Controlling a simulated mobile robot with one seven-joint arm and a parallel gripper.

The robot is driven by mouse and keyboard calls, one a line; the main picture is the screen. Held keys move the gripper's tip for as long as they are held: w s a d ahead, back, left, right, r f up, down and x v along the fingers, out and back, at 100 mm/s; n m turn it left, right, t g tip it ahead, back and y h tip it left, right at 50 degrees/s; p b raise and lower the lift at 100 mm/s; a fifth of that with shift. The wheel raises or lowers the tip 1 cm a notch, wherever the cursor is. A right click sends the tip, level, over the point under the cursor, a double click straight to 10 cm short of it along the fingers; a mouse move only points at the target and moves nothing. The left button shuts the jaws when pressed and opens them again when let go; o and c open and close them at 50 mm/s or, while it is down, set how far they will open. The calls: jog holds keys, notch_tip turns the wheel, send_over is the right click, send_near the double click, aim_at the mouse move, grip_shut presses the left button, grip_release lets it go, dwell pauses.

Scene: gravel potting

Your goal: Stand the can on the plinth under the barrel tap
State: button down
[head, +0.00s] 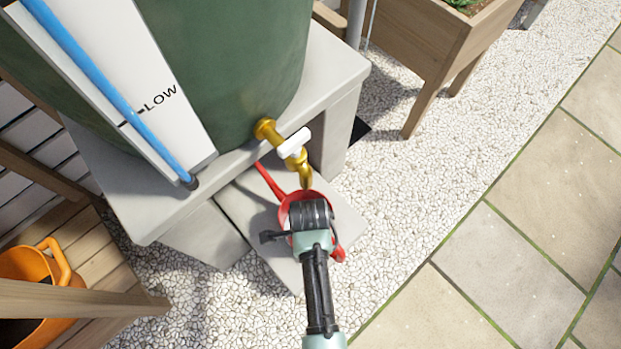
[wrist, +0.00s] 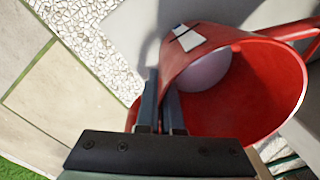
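The red can (head: 284,212) is over the pale plinth (head: 240,208), below the brass barrel tap (head: 298,160) with its white lever. Its long red spout points up and left, and my gripper hides much of its body. In the wrist view the can (wrist: 262,85) shows its open mouth, with a pale rounded shape and a white label with a dark line. My gripper (head: 312,212) is above the can. In the wrist view its two fingers (wrist: 160,105) straddle the can's wall at the rim, closed on it. I cannot tell whether the can's base touches the plinth.
The green barrel (head: 235,60) with a LOW gauge stands on a grey stand (head: 335,75). An orange can (head: 30,270) sits on wooden slats at left. A wooden planter (head: 420,45) stands at upper right. Gravel (head: 400,180) and paving (head: 510,265) at right are clear.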

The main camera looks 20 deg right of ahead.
jog(key=shift+w+r, duration=0.1)
jog(key=c, duration=1.5)
grip_release()
jog(key=shift+f, duration=0.2)
jog(key=o, duration=0.4)
jog(key=shift+o, duration=0.2)
notch_tip(320, 180, up, 12)
jog(key=p, duration=0.7)
jog(key=shift+r, duration=0.2)
jog(key=shift+s, duration=0.25)
